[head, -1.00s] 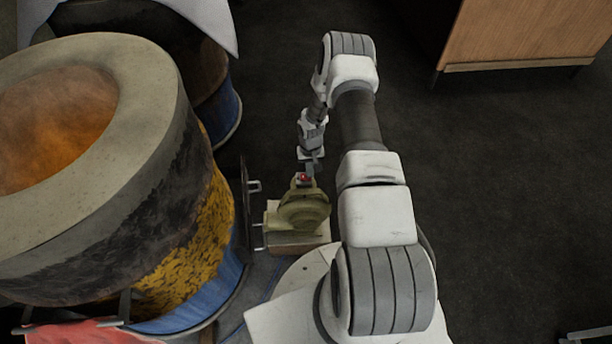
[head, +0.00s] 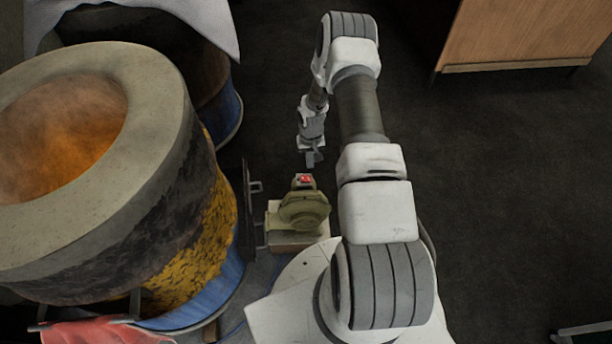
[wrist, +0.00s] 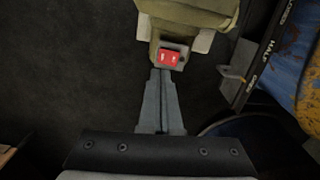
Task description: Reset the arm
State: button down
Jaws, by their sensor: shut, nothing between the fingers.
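My gripper (head: 311,161) hangs at the end of my arm, just beyond a green blower with a red switch (head: 305,180). In the wrist view my gripper (wrist: 158,76) has its fingers together and empty. The blower's red switch (wrist: 168,58) appears just past the fingertips in that view. In the head view a small dark gap shows between the fingertips and the switch. The blower body (head: 304,212) sits on a pale block (head: 297,241).
The barrel oven (head: 180,190) with a glowing opening stands at the left. Its hinged door (head: 247,215) stands beside the blower. A second barrel (head: 222,108) stands behind. A wooden cabinet (head: 525,35) is at upper right.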

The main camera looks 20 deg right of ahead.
dwell(0.4)
jog(key=a+r+n+t+h, duration=0.1)
jog(key=a+r, duration=0.1)
jog(key=r, duration=1.5)
jog(key=a+r+t, duration=0.1)
jog(key=a+r, duration=0.1)
jog(key=r, duration=1.5)
jog(key=s+a+r+t, duration=0.1)
jog(key=s+a+r, duration=0.3)
jog(key=r, duration=0.6)
jog(key=s+a+r+n+t+y, duration=0.1)
jog(key=s+a+r, duration=0.3)
jog(key=s, duration=0.6)
jog(key=s+a+r+n+t, duration=0.15)
jog(key=s+r, duration=0.35)
jog(key=s, duration=0.6)
notch_tip(320, 180, up, 20)
jog(key=p, duration=2)
jog(key=shift+a+r, duration=0.2)
jog(key=shift+a, duration=0.2)
